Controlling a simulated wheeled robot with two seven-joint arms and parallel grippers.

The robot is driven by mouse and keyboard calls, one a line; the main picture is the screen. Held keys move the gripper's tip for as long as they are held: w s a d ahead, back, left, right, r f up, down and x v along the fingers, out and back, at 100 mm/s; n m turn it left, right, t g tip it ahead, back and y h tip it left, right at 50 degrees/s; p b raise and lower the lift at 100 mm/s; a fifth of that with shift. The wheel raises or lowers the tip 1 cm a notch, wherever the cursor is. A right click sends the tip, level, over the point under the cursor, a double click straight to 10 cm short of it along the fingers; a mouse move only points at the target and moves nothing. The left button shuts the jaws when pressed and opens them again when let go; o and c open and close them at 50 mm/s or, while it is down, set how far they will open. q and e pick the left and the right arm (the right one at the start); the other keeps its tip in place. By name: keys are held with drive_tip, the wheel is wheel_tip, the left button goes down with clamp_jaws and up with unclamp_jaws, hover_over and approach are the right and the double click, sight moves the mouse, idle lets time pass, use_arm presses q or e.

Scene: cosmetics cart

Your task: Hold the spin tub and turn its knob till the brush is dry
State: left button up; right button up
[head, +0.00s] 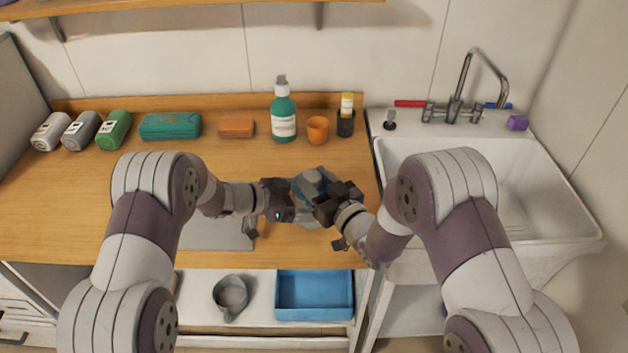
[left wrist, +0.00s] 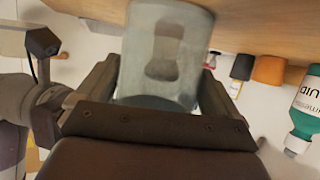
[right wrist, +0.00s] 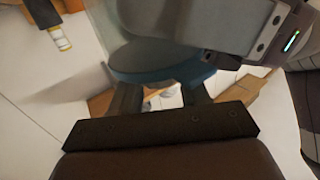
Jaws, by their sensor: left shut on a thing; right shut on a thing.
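The spin tub (head: 312,182) is between my two grippers above the front of the counter. Its cloudy see-through wall (left wrist: 165,55) fills the left wrist view, with a dark shape showing through it; I cannot tell if that is the brush. My left gripper (head: 288,198) is shut on the tub's body, a finger on each side. The tub's round blue lid (right wrist: 155,62) shows in the right wrist view. My right gripper (head: 330,203) is at the lid side, shut on the knob, which is mostly hidden between its fingers.
A green pump bottle (head: 283,113), an orange cup (head: 317,130) and a dark cup with a yellow-capped tube (head: 346,118) stand behind the tub. The white sink (head: 515,180) is to the right. A blue tray (head: 315,294) sits on the shelf below. The counter's left is mostly clear.

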drive_tip(key=n+g+y, duration=0.2)
drive_tip(key=y, duration=0.1)
drive_tip(key=n+g+y, duration=0.1)
drive_tip(key=g, duration=0.1)
drive_tip(key=shift+w+d+n, duration=0.25)
drive_tip(key=shift+d+n, duration=0.05)
drive_tip(key=shift+n, duration=0.1)
drive_tip(key=n+g+y, duration=0.2)
drive_tip(key=g, duration=0.1)
drive_tip(key=n+g+y, duration=0.1)
drive_tip(key=shift+w+d+n+g, duration=0.1)
drive_tip(key=shift+w+n+g, duration=0.2)
drive_tip(key=shift+g, duration=0.1)
drive_tip(key=n+g, duration=0.2)
drive_tip(key=g, duration=0.1)
drive_tip(key=n+g+y, duration=0.1)
drive_tip(key=n+g, duration=0.1)
drive_tip(key=g, duration=0.1)
drive_tip(key=shift+w+g, duration=0.2)
drive_tip(key=shift+g, duration=0.2)
drive_tip(key=n+g, duration=0.2)
drive_tip(key=g, duration=0.1)
drive_tip(key=n+g, duration=0.1)
drive_tip(key=shift+w+g+h, duration=0.3)
drive_tip(key=shift+n+g, duration=0.5)
drive_tip(key=shift+g+h, duration=0.3)
drive_tip(key=o, duration=0.8)
drive_tip(key=shift+s, duration=0.1)
drive_tip(key=shift+r, duration=0.1)
